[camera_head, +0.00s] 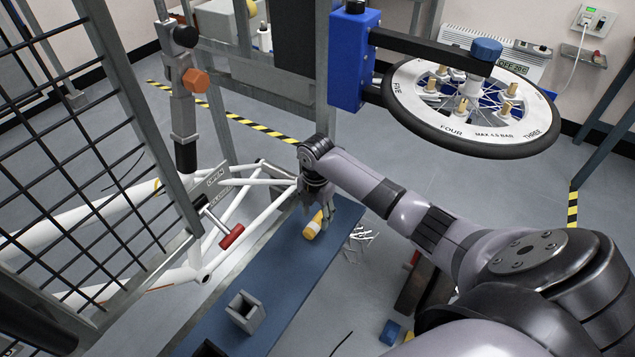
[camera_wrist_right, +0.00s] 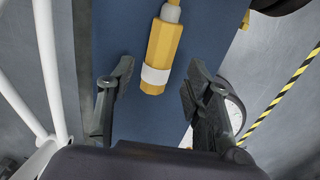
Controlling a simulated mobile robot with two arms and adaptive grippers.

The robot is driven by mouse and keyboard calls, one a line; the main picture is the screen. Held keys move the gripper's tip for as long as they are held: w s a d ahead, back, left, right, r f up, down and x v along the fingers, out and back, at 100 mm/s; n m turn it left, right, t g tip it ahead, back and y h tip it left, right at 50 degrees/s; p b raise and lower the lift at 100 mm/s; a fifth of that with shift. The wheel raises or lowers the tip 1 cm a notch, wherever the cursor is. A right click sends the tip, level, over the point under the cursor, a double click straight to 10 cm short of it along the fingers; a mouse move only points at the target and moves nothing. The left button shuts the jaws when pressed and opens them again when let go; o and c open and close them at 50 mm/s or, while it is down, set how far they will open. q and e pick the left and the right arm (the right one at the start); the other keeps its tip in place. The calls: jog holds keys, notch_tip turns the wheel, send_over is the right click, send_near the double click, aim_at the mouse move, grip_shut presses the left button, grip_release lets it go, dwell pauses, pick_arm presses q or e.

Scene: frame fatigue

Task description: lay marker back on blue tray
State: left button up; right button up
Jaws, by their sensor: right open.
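A yellow marker (camera_head: 313,224) with a white band lies on the long blue tray (camera_head: 290,283) near its far end. In the right wrist view the marker (camera_wrist_right: 162,52) points away from me over the blue surface (camera_wrist_right: 125,40). My right gripper (camera_head: 318,205) is just above the marker's far end in the head view. In the wrist view its two fingers (camera_wrist_right: 150,98) are spread wide, with the marker's near end between and ahead of them, not touching either finger. I cannot tell the exact height of the gripper above the tray. My left gripper does not show.
A small grey open box (camera_head: 245,311) stands on the tray's near part. A white bicycle frame (camera_head: 240,222) runs along the tray's left side, with a red-handled clamp (camera_head: 231,237). A black mesh gate (camera_head: 75,160) stands left. A round numbered wheel (camera_head: 470,105) overhangs at upper right.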

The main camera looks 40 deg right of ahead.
aim_at(318, 222)
notch_tip(318, 222, up, 14)
jog(key=s+a+f+m+t+y, duration=0.1)
jog(key=s+a+f+m+t, duration=0.1)
jog(key=s+a+f+m, duration=0.8)
jog(key=s+a+r+m+t, duration=0.1)
jog(key=s+a+m+t, duration=0.15)
jog(key=s+m, duration=1.1)
jog(key=s+f+n+g+p, duration=0.1)
jog(key=s+f+n+g, duration=0.15)
jog(key=f, duration=2.05)
jog(key=s+d+f+n+g+h, duration=0.1)
jog(key=s+d+f, duration=0.1)
jog(key=s+f, duration=1.5)
jog(key=shift+s+d+f+p, duration=0.15)
jog(key=shift+s+d+p, duration=0.15)
jog(key=shift+s+p, duration=0.25)
